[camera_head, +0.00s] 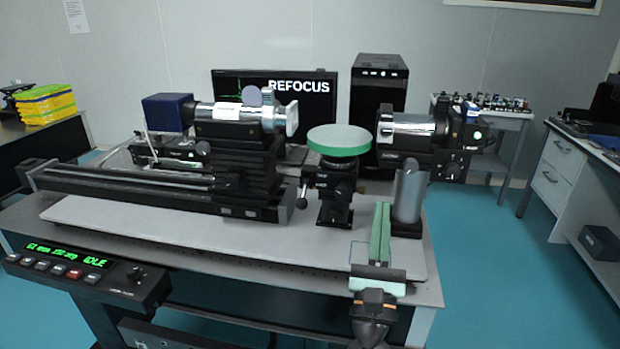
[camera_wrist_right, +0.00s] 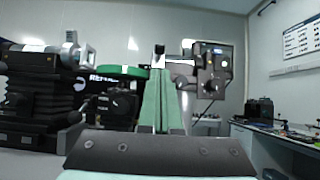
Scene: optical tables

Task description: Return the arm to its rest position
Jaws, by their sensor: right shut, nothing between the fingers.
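My right gripper (camera_head: 381,212) reaches up from the bottom right of the head view, over the front right part of the optical table (camera_head: 230,238). Its two long green fingers lie together, shut and empty. In the right wrist view the shut fingers (camera_wrist_right: 157,85) point straight ahead, with nothing between them. A grey cylinder on a black base (camera_head: 409,192) stands just right of the fingertips in the head view. I cannot tell the exact gap between them. My left gripper is not in view.
A long black rail (camera_head: 130,188) fills the table's left side. A control panel (camera_head: 85,275) reads IDLE; the monitor (camera_head: 290,95) reads REFOCUS. Blue floor is open at right.

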